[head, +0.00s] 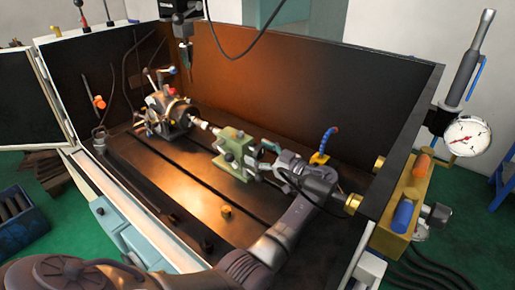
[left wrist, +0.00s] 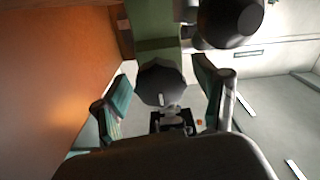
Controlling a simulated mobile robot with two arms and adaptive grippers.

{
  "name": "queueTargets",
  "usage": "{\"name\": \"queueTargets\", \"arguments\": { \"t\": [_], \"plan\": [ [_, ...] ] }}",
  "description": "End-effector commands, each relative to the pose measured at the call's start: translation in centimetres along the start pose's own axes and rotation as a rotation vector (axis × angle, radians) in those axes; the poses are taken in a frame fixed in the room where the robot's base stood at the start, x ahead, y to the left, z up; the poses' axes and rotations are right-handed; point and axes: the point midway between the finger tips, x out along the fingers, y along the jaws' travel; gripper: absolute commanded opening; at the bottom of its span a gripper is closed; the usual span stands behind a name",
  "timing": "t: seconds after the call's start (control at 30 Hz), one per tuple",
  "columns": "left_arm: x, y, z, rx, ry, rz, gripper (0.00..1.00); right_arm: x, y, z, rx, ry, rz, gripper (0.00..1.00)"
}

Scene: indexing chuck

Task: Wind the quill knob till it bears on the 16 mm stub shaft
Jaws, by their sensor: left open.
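The indexing chuck (head: 172,115) stands at the back left of the bed. A short pale stub shaft (head: 204,124) sticks out of it toward the green tailstock (head: 236,148); at this size I cannot tell whether the tailstock touches the shaft. In the left wrist view, a dark faceted knob, seemingly the quill knob (left wrist: 160,84), sits below the green tailstock body (left wrist: 154,28). My left gripper (head: 264,160) is at the tailstock's right end, open, its teal-padded fingers (left wrist: 163,100) on either side of the knob with gaps showing. My right gripper is not in view.
A black rounded part (left wrist: 230,18) sits close beside the knob. Enclosure walls (head: 300,75) rise behind and at right. A blue hose (head: 328,142) stands behind my wrist. A brass piece (head: 226,211) lies on the bed; the front left bed is mostly clear.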

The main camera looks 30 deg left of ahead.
Motion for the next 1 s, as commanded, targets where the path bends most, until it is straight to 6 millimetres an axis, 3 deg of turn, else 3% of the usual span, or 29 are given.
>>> {"name": "queueTargets", "arguments": {
  "t": [0.37,0.73,1.0],
  "plan": [
    [0.92,-0.02,0.07,-0.001,-0.001,0.000,0.72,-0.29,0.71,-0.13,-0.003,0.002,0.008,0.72],
    [0.88,-0.01,0.05,-0.001,-0.001,0.000,0.14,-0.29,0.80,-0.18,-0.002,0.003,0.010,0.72],
    [0.88,-0.02,0.10,0.022,0.000,0.001,0.11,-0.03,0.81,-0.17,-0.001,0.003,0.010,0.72]
  ]
}}
